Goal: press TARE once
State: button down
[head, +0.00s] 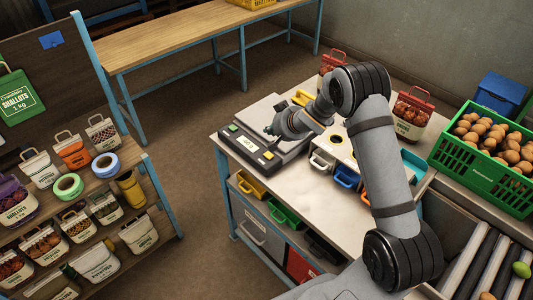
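A grey scale (286,152) sits on the white counter (328,195), near its far left corner. Its front panel has a lit display (251,142), a green button (233,128) at the left end and a yellow button (268,155) at the right end. Lettering on the buttons is too small to read, so I cannot tell which is TARE. My gripper (271,129) is over the scale, behind the display as seen here. Its fingers are small and dark, and I cannot tell whether they are open or touching the scale.
A red-topped sack (411,112) and a green crate (480,160) of onion-like produce are further right. Shelves of sacks (97,262) stand at left. A wooden bench (180,40) is behind.

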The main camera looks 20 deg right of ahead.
aim_at(269, 156)
jog(key=shift+w+f, duration=0.1)
jog(key=shift+w, duration=0.05)
notch_tip(269, 156, down, 9)
jog(key=b, duration=0.8)
jog(key=shift+a, duration=0.1)
dwell(1.1)
jog(key=shift+f+b, duration=0.3)
jog(key=shift+b, duration=0.1)
jog(key=shift+f+b, duration=0.45)
jog(key=shift+f, duration=0.05)
dwell(0.5)
jog(key=shift+r, duration=0.15)
jog(key=shift+r+p, duration=0.8)
jog(key=shift+r, duration=0.1)
